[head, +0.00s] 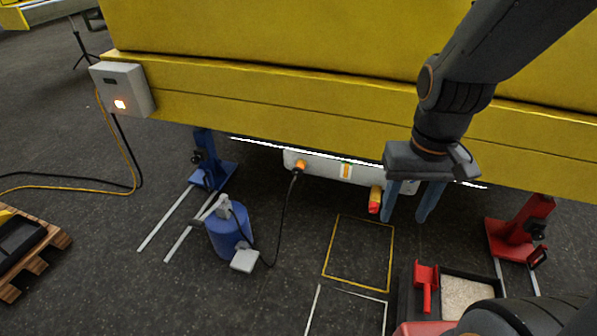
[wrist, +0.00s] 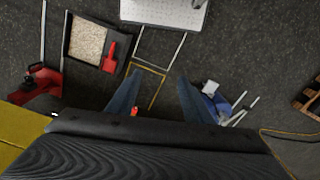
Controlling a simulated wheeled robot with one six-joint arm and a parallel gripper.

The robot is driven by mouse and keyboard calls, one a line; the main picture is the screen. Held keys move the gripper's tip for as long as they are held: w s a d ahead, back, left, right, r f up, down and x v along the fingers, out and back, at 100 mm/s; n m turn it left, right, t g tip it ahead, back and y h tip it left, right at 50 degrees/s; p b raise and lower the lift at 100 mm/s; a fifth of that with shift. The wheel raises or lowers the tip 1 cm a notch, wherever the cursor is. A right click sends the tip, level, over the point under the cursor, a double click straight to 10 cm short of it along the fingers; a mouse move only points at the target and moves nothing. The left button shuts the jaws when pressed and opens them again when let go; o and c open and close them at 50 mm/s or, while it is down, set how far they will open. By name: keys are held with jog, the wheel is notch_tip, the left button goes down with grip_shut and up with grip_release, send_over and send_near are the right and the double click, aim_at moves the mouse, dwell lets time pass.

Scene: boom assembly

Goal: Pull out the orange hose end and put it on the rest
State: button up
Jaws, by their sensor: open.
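The orange hose end (head: 299,166) sits in the left part of a white panel under the yellow boom in the head view. A dark hose hangs from it down to a blue canister (head: 228,230) on the floor. My gripper (head: 405,220) is open and empty, its two blue fingers pointing down to the right of the panel, well apart from the hose end. I cannot tell for certain which thing is the rest.
A yellow fitting with a red tip (head: 375,200) hangs close left of my fingers. The yellow boom (head: 300,100) spans above. A red stand (head: 520,232) and a blue stand (head: 210,165) flank the space. A red scoop (head: 426,285) lies by a tray. The yellow floor frame (head: 326,258) is empty.

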dwell(0.3)
jog(key=shift+o, duration=1.9)
jog(key=shift+w+a+f, duration=0.1)
jog(key=shift+w+f, duration=0.05)
jog(key=shift+w, duration=0.1)
jog(key=m+t+h+b, duration=0.15)
jog(key=t+b, duration=1.25)
jog(key=b, duration=1.9)
send_over(296, 174)
jog(key=s+d, duration=0.2)
jog(key=s, duration=0.6)
notch_tip(296, 174, down, 34)
jog(key=a+f+t+h+b, duration=0.1)
jog(key=f+b, duration=0.1)
jog(key=f, duration=0.1)
jog(key=w+a+f+m+b, duration=0.1)
jog(key=f+b, duration=0.1)
jog(key=b, duration=0.1)
jog(key=w+a+f+t+h+b, duration=0.1)
jog(key=f+b, duration=0.2)
jog(key=shift+w+a+f+m+t+h, duration=0.15)
jog(key=shift+f+m+t+h, duration=0.1)
jog(key=shift+f+t+h, duration=0.1)
jog(key=shift+a+f+t+h+b, duration=0.25)
jog(key=shift+f+t+h+b, duration=0.15)
jog(key=shift+f+b, duration=0.35)
jog(key=shift+r, duration=0.2)
